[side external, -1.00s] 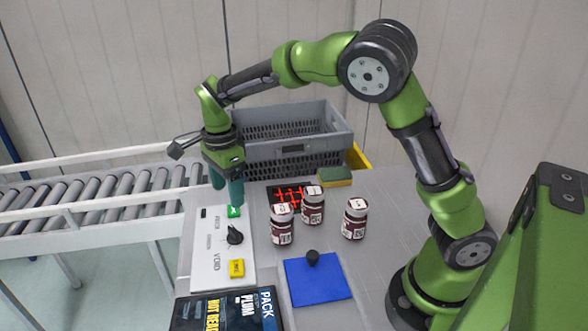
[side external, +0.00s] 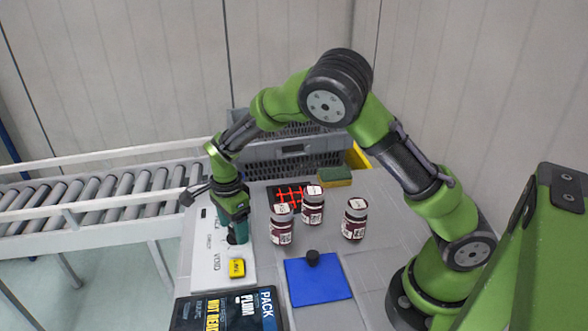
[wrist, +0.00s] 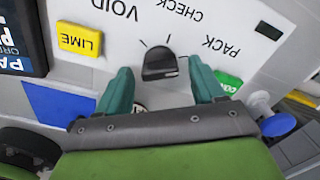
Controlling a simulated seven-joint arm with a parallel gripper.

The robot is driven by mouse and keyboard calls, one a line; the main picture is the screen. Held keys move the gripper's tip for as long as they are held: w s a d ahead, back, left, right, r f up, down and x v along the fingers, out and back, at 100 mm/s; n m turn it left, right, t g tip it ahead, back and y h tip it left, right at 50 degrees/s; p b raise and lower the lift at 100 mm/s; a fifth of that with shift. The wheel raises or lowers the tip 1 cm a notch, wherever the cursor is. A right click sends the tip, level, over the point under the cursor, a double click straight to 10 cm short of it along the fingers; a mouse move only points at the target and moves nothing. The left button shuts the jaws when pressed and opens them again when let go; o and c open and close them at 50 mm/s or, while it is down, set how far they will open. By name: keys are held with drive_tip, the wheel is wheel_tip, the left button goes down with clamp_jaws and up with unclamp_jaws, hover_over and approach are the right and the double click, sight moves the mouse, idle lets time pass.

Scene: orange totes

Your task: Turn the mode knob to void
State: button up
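The black mode knob (wrist: 160,64) sits on the white panel (wrist: 225,35), with the printed words VOID, CHECK and PACK around its far side in the wrist view. Which mark the knob points at is not clear. My gripper (wrist: 161,88) is open, its two teal fingers to the left and right of the knob with visible gaps. In the side external view my gripper (side external: 237,236) is low over the panel and hides most of the knob.
Several dark jars (side external: 312,206) stand right of the panel. A blue mat (side external: 318,280) with a black knobbed item (side external: 312,257), a grey crate (side external: 300,160) and a conveyor (side external: 90,200) are nearby.

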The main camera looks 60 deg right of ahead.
drive_tip(key=c, duration=0.9)
drive_tip(key=shift+c, duration=0.2)
